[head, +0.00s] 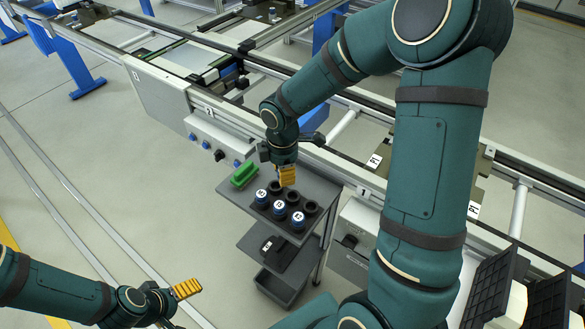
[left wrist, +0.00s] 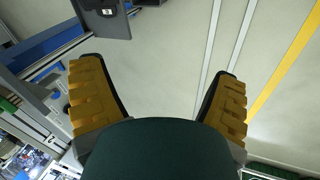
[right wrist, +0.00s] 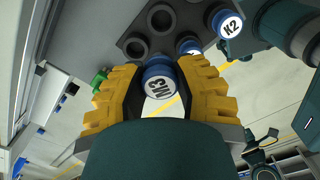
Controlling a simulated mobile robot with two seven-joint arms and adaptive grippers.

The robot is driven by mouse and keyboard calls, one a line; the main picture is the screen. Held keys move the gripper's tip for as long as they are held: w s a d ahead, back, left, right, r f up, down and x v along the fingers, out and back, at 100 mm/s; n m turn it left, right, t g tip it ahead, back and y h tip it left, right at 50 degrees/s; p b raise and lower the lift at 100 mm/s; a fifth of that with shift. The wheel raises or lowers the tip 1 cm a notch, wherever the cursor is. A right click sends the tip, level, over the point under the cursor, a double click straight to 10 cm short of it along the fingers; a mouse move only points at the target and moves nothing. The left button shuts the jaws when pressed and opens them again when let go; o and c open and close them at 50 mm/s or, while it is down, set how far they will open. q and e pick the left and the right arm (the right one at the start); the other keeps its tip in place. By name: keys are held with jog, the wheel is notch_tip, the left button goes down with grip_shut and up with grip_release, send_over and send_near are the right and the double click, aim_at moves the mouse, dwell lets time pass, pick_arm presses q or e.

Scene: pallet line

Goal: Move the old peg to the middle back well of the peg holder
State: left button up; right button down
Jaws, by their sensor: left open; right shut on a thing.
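The dark peg holder (head: 250,209) stands on the cart top, with blue, white-capped pegs in its front row, among them the left one (head: 262,197) and the right one (head: 298,220). Its middle back well (head: 292,197) and right back well (head: 310,207) look empty. My right gripper (head: 287,177) is over the holder's back left. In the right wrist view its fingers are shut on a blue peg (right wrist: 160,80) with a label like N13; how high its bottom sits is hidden. A peg marked K2 (right wrist: 229,27) stands beyond. My left gripper (head: 187,289) is open and empty, away from the cart.
The grey cart (head: 232,188) has lower shelves, with a black item (head: 268,246) on one. The conveyor rail (head: 330,160) runs close behind. Clear floor (head: 150,200) lies to the left.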

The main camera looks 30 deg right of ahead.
jog(key=f+n+b, duration=0.1)
jog(key=d+f+n+b, duration=0.1)
jog(key=f+n, duration=0.1)
jog(key=s+d+f+n+b, duration=0.1)
jog(key=b, duration=0.1)
jog(key=shift+f+n, duration=0.15)
jog(key=shift+n, duration=0.15)
jog(key=shift+f, duration=0.5)
jog(key=shift+f, duration=0.1)
dwell(1.3)
jog(key=shift+f+b, duration=0.65)
jog(key=shift+f, duration=0.6)
dwell(1.6)
jog(key=shift+c, duration=1)
grip_release()
